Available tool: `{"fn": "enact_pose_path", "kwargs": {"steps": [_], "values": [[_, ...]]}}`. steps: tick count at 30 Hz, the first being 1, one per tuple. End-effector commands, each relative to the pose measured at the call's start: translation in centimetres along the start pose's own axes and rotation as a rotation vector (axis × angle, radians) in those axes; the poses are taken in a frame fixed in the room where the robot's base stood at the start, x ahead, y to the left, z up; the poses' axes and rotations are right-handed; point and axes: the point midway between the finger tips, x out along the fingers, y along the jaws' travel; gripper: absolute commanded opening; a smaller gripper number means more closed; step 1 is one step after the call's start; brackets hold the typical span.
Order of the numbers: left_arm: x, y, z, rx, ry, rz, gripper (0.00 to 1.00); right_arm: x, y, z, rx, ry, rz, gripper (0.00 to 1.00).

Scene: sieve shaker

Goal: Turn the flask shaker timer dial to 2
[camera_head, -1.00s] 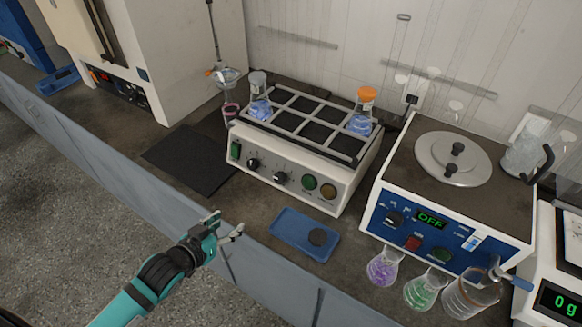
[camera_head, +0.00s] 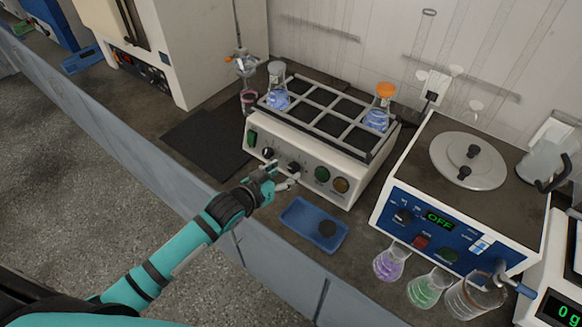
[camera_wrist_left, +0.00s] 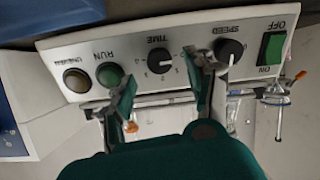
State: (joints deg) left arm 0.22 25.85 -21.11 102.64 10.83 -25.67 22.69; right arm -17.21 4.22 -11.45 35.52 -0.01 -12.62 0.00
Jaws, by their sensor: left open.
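The flask shaker (camera_head: 300,155) is a white box with a rack on top and a sloping front panel. Its black TIME dial (camera_head: 294,168) is just beyond my left gripper (camera_head: 283,175) and partly close behind the fingertips. In the left wrist view the panel appears upside down. There the TIME dial (camera_wrist_left: 164,61) lies between the two spread fingers of my left gripper (camera_wrist_left: 166,82), just past their tips. The gripper is open and empty, and contact with the dial does not show. The dial's exact setting is too small to read. My right gripper is out of view.
The black SPEED dial (camera_wrist_left: 230,50) is close beside one finger. Green RUN button (camera_wrist_left: 110,74) and an amber button (camera_wrist_left: 77,80) are on the other side. A blue tray (camera_head: 314,224) lies in front of the shaker. Flasks with blue liquid (camera_head: 277,98) stand in the rack.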

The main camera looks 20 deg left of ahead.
Motion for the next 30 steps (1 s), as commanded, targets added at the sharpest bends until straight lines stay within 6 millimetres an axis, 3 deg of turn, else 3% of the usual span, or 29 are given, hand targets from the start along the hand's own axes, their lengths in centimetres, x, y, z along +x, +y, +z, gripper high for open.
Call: {"fn": "enact_pose_path", "kwargs": {"steps": [3,9,20,30], "values": [[2.1,0.0,-0.1,-0.001,0.000,0.000,0.55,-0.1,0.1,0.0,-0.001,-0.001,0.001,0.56],[3.9,0.0,0.0,0.000,-0.001,0.000,0.55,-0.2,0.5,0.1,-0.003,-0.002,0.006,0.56],[4.3,0.0,0.0,0.000,-0.001,0.000,0.54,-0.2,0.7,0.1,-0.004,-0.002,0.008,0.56],[4.3,0.0,0.0,0.000,-0.001,0.000,0.10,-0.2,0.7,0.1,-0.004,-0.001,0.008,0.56]]}}
